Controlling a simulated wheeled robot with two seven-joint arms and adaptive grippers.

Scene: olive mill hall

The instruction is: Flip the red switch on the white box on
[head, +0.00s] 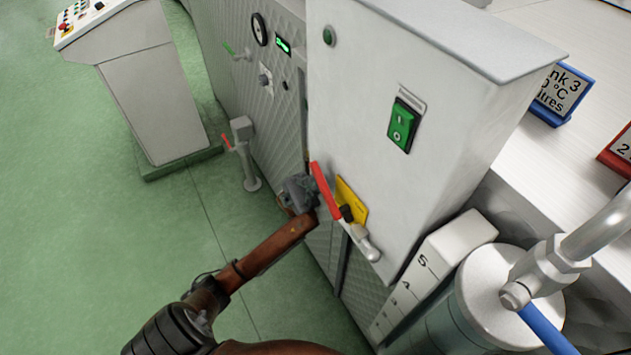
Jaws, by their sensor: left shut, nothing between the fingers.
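The white box (400,60) stands at centre right. On its front is a yellow plate (355,198) with a black hub, and a long red switch lever (325,187) that slants from the hub up to the left. My left gripper (302,190), on a brown arm from the lower left, is shut and empty. It is right beside the lever on its left side; I cannot tell whether they touch. My right gripper is not in view.
A green rocker switch (402,125) sits higher on the box. A blue-handled valve (548,270) is at lower right. A control console (145,85) stands at upper left. Green floor is clear at left.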

